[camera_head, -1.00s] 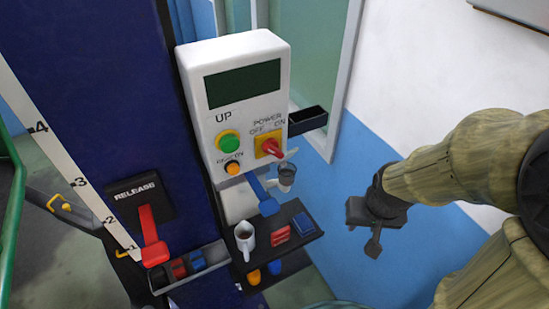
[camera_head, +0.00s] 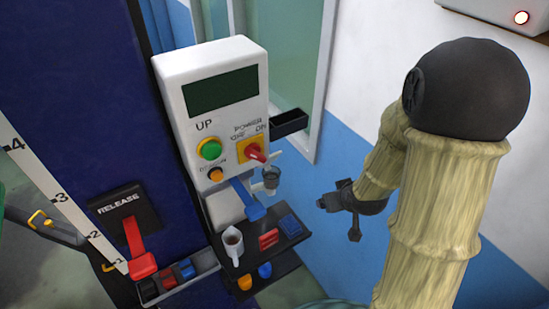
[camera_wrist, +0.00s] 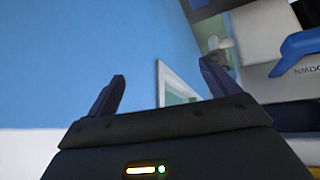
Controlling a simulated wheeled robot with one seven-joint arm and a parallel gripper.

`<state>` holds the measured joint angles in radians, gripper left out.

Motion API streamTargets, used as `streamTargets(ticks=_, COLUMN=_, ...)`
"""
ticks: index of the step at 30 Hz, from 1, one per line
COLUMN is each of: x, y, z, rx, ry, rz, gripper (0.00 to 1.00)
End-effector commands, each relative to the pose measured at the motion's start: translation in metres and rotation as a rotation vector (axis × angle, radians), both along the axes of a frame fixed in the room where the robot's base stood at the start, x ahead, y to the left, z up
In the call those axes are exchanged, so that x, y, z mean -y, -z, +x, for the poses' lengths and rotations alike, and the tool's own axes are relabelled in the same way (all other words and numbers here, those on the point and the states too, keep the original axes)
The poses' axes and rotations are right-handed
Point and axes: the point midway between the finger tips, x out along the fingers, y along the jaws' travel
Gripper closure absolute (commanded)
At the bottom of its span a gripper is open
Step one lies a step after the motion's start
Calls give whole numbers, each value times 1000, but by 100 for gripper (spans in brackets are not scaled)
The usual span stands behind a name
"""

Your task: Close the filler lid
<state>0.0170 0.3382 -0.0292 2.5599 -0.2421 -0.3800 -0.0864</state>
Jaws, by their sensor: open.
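The filler looks like a small grey cup-shaped fitting (camera_head: 271,178) on the right side of the white control box. A small pale piece (camera_head: 278,156) beside its top may be its lid; it is too small to tell how far open it stands. My gripper (camera_head: 338,213) is right of the filler and apart from it, open and empty. In the wrist view my gripper (camera_wrist: 163,72) shows two spread dark fingers with nothing between them. A pale grey fitting (camera_wrist: 218,50), possibly the filler, shows beyond the right finger.
The control box (camera_head: 215,115) carries a green button, an orange button and a red power switch (camera_head: 254,152). A blue lever (camera_head: 247,198) juts out below it. Free room lies right of the box.

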Motion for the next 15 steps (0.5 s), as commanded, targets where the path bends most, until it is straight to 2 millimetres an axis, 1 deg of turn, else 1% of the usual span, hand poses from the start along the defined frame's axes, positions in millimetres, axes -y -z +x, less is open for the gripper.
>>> streamTargets(ticks=1, x=-3, y=8, z=8, rx=36, ry=-36, rz=4, gripper=13)
streamTargets(ticks=3, x=-10, y=15, z=19, rx=101, ry=-90, rz=17, gripper=13)
streamTargets(ticks=7, x=-25, y=25, z=35, rx=221, ry=-183, rz=56, gripper=13)
streamTargets(ticks=12, x=-47, y=34, z=44, rx=380, ry=-285, rz=138, gripper=13)
streamTargets(ticks=15, x=-59, y=37, z=44, rx=472, ry=-331, rz=202, gripper=13)
